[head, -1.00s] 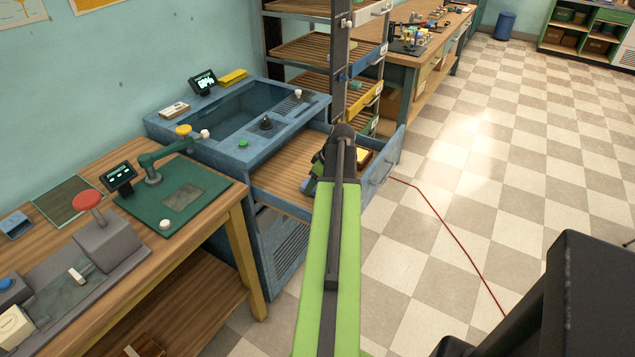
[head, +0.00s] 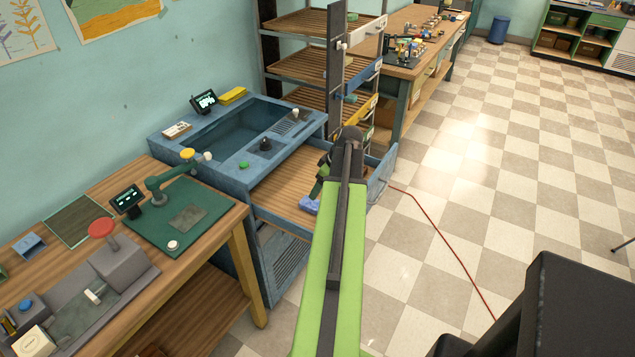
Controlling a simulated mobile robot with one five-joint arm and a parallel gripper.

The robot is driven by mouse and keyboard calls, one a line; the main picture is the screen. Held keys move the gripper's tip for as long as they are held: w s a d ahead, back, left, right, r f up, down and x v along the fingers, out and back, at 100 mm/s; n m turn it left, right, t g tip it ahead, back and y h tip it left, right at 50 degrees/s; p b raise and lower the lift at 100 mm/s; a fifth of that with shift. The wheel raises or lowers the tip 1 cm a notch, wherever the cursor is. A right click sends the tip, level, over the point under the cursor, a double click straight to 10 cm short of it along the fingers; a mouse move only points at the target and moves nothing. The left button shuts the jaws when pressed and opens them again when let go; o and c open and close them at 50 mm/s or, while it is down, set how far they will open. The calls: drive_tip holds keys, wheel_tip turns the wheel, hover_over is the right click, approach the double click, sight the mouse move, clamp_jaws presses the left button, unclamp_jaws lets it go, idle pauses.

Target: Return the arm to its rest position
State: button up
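My green arm reaches forward over the open drawer (head: 277,184) of the blue basin cabinet. My gripper (head: 316,192) is at the arm's far end, low over the drawer and mostly hidden behind the arm. Its fingertips do not show clearly, so I cannot tell whether it is open or shut. A small blue piece (head: 308,206) shows beside it at the drawer's front; I cannot tell whether it is held or lying there.
The blue cabinet (head: 182,142) stands against the wall. A wooden bench (head: 215,235) with a green press is at left. A tall rack (head: 300,54) stands behind the drawer. Open checkered floor (head: 430,240) lies at right, crossed by a red cable (head: 440,230).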

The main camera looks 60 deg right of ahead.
drive_tip(key=p+v, duration=0.1)
drive_tip(key=v, duration=0.2)
idle(0.4)
